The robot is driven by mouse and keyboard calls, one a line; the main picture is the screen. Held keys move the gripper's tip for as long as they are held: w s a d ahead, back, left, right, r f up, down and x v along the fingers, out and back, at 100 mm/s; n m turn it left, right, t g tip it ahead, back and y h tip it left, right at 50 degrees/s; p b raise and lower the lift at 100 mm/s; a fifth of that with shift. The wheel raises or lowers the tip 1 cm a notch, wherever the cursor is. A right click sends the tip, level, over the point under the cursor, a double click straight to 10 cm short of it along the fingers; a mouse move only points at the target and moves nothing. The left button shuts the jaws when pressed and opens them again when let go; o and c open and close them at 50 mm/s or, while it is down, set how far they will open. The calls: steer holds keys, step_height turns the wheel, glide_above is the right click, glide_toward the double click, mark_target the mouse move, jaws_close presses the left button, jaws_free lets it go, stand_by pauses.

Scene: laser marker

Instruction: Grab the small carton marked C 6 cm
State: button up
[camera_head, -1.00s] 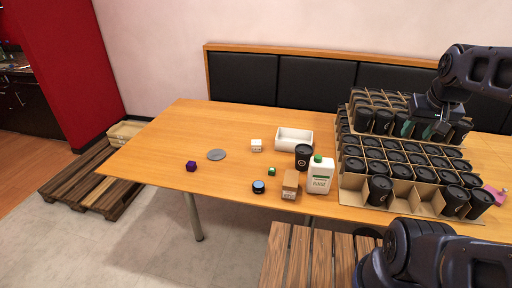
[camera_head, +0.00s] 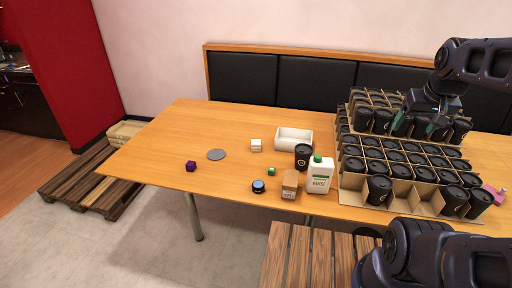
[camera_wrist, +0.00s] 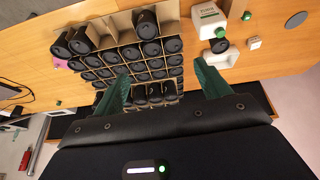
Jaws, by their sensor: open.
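A small white carton (camera_head: 256,146) with dark printing stands on the wooden table, left of the white tray. A brown carton (camera_head: 290,184) with a printed label stands near the front edge, beside the white bottle. I cannot read which one is marked C 6 cm. A small white box also shows at the upper right of the wrist view (camera_wrist: 254,43). My gripper (camera_wrist: 164,78) has green fingers spread apart with nothing held between them. In the head view my gripper (camera_head: 420,125) hangs over the crates of black cups, well to the right of both cartons.
Cardboard crates (camera_head: 400,198) packed with black cups fill the table's right side.

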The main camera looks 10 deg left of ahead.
steer(key=w+a+r+n+g, duration=0.1)
steer(key=w+a+n, duration=0.45)
steer(key=w, duration=0.75)
steer(key=w+a+n+g, duration=0.1)
steer(key=w+a+n, duration=0.2)
steer(key=w+a, duration=0.8)
steer(key=n+g, duration=0.3)
steer(key=n, duration=0.9)
glide_above(256, 142)
steer(key=f, duration=3.5)
steer(key=shift+w+d+f, duration=0.2)
steer(key=shift+w, duration=0.05)
steer(key=shift+a+f, duration=0.1)
steer(key=shift+f, duration=0.15)
steer(key=f, duration=1)
steer(key=shift+s+a+f, duration=0.1)
steer(key=shift+s+f, duration=0.1)
steer(key=shift+f, duration=0.1)
